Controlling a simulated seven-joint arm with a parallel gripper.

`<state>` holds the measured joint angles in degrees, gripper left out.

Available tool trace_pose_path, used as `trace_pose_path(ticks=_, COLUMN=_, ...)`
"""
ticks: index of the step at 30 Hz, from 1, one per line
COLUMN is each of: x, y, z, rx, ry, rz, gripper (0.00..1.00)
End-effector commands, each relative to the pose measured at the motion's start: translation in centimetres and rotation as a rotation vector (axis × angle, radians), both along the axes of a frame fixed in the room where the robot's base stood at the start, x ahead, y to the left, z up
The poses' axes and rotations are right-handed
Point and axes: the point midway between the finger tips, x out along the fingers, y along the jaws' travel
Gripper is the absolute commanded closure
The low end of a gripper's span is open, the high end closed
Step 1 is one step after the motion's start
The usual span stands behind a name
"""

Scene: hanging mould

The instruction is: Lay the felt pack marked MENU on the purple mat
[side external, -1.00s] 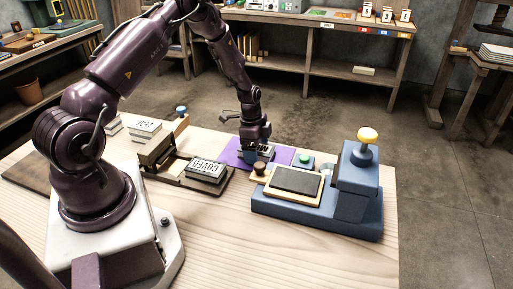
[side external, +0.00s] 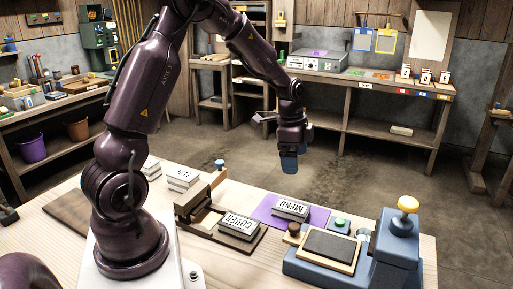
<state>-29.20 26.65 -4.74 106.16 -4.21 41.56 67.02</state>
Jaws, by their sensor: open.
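The pack marked MENU (side external: 291,210), a grey and white block with its lettering face up, lies on the purple mat (side external: 262,212). The mat shows around it on the left and right. My gripper (side external: 289,165) is up in the air above and behind the mat, clear of the pack. It is open with nothing seen in it, though its fingers are small here.
A pack marked COVER (side external: 238,224) sits on a dark wooden fixture left of the mat. More lettered packs (side external: 184,178) stand further left. A blue press (side external: 390,250) with a yellow knob and a dark-topped pad (side external: 331,245) stand at the right. Shelves line the back.

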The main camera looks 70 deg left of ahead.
Motion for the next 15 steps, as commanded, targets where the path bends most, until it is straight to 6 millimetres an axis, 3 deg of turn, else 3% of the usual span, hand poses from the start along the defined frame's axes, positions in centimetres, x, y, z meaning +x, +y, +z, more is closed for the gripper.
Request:
trace_pose_path(ticks=1, x=-0.5, y=-1.8, z=2.8, rx=0.017, ry=-0.027, rz=0.034, gripper=0.11)
trace_pose_path(ticks=6, x=-4.1, y=-7.3, z=9.5, rx=0.028, ry=-0.111, rz=0.199, gripper=0.11)
trace_pose_path(ticks=10, x=-7.9, y=-10.9, z=13.1, rx=0.005, ry=-0.183, rz=0.331, gripper=0.11)
trace_pose_path(ticks=15, x=-13.4, y=-14.3, z=15.5, rx=-0.065, ry=-0.270, rz=0.493, gripper=0.11)
